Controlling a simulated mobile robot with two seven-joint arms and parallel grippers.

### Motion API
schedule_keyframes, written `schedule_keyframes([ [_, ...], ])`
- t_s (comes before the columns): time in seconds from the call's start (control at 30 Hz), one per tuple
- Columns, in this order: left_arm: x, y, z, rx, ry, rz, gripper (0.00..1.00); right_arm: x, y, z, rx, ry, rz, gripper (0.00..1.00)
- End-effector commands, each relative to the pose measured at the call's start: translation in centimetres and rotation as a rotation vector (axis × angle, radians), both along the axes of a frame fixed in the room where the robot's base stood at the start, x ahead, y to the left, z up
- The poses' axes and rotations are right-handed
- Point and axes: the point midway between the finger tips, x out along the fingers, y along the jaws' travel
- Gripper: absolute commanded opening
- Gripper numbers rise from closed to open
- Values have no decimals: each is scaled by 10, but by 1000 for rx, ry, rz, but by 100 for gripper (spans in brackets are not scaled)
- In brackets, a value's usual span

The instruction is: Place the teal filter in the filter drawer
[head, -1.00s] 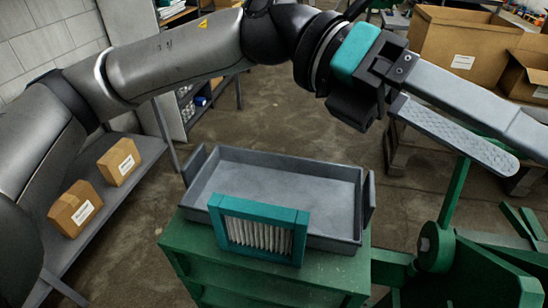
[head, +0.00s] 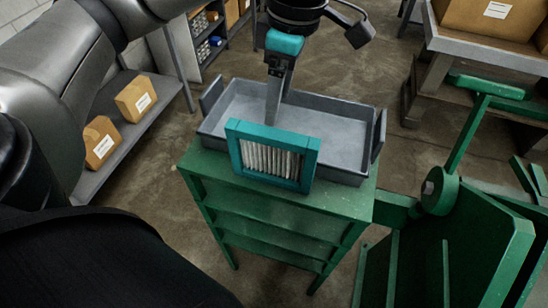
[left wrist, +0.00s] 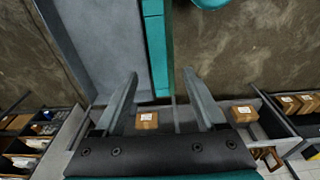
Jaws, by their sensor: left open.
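The teal filter (head: 271,155), a square teal frame around pale pleats, stands on edge on the green stand (head: 340,203), at the front side of a grey tray. My left gripper (head: 274,112) points down just behind the filter's top edge in the head view. In the left wrist view, the filter's teal edge (left wrist: 155,45) lies between the lines of the two open fingers (left wrist: 160,76), which hold nothing. Whether the fingers touch it cannot be told. Nothing in view is clearly the filter drawer. My right gripper is not in view.
The grey tray (head: 338,138) is empty and has raised side plates. A green metal frame with a round hub (head: 440,190) stands close at the right. Cardboard boxes sit on a low shelf (head: 118,150) at the left and a bench at the upper right.

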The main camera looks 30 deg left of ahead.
Motion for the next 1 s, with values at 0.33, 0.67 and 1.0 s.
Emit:
schedule_keyframes([
  [0.33,-4,8,-65,-2,7,0,73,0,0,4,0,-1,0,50],
  [0.67,-3,11,-95,-3,4,0,73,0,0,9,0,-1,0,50],
  [1.0,-2,17,-139,-4,4,-1,73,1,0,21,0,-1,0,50],
])
